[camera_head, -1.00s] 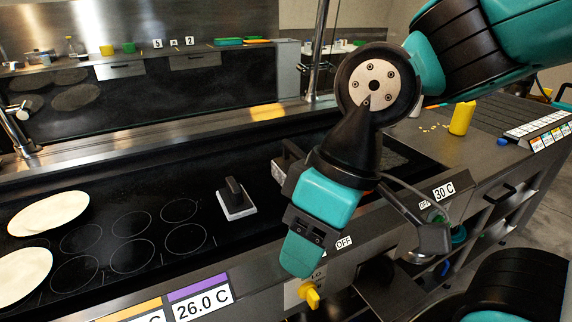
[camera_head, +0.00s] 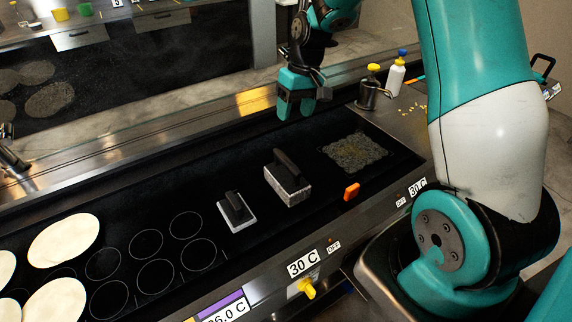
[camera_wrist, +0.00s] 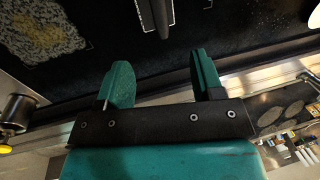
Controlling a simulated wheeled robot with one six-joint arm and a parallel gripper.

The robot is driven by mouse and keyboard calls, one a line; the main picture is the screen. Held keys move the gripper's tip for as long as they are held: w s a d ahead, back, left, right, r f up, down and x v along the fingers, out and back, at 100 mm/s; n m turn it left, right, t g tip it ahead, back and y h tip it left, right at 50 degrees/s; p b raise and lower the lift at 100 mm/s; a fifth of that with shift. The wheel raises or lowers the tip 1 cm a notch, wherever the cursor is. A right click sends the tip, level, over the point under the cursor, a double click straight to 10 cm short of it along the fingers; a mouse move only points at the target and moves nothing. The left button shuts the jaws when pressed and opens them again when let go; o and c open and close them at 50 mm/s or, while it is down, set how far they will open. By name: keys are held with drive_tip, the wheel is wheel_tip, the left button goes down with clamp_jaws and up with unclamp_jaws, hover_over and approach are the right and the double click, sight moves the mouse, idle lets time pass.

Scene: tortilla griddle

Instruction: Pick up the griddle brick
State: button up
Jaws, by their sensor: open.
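The griddle brick (camera_head: 290,187) looks like a rough grey block with a black handle on top, lying on the black griddle (camera_head: 322,205) left of a crumb-covered patch. My gripper (camera_head: 294,112) is open and empty above the back edge of the griddle, beyond the brick and apart from it. In the wrist view my gripper (camera_wrist: 162,82) shows both fingers spread with nothing between them. A black handle (camera_wrist: 158,14) with a pale edge lies past the fingertips at the top; its block is mostly cut off.
A smaller white-based tool with a black handle (camera_head: 237,211) lies left of the brick. An orange piece (camera_head: 351,191) is near the front edge. The crumb patch (camera_head: 355,152) is right. A dark metal pot (camera_head: 369,96) and a white bottle (camera_head: 396,77) stand at the back right.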

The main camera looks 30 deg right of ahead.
sight(285, 166)
drive_tip(key=f+p, duration=0.1)
drive_tip(key=f, duration=0.3)
drive_tip(key=a+f+p, duration=0.1)
drive_tip(key=f, duration=0.2)
drive_tip(key=a+f+p, duration=0.1)
drive_tip(key=f, duration=0.3)
drive_tip(key=shift+a+f, duration=0.1)
drive_tip(key=shift+f, duration=0.25)
drive_tip(key=f+p, duration=0.2)
drive_tip(key=a+f+p, duration=0.1)
drive_tip(key=f, duration=0.1)
drive_tip(key=shift+s+f, duration=0.1)
drive_tip(key=shift+s, duration=0.15)
drive_tip(key=shift+f, duration=0.6)
clamp_jaws()
drive_tip(key=shift+r, duration=0.1)
wheel_tip(285, 166, up, 20)
drive_tip(key=b, duration=0.5)
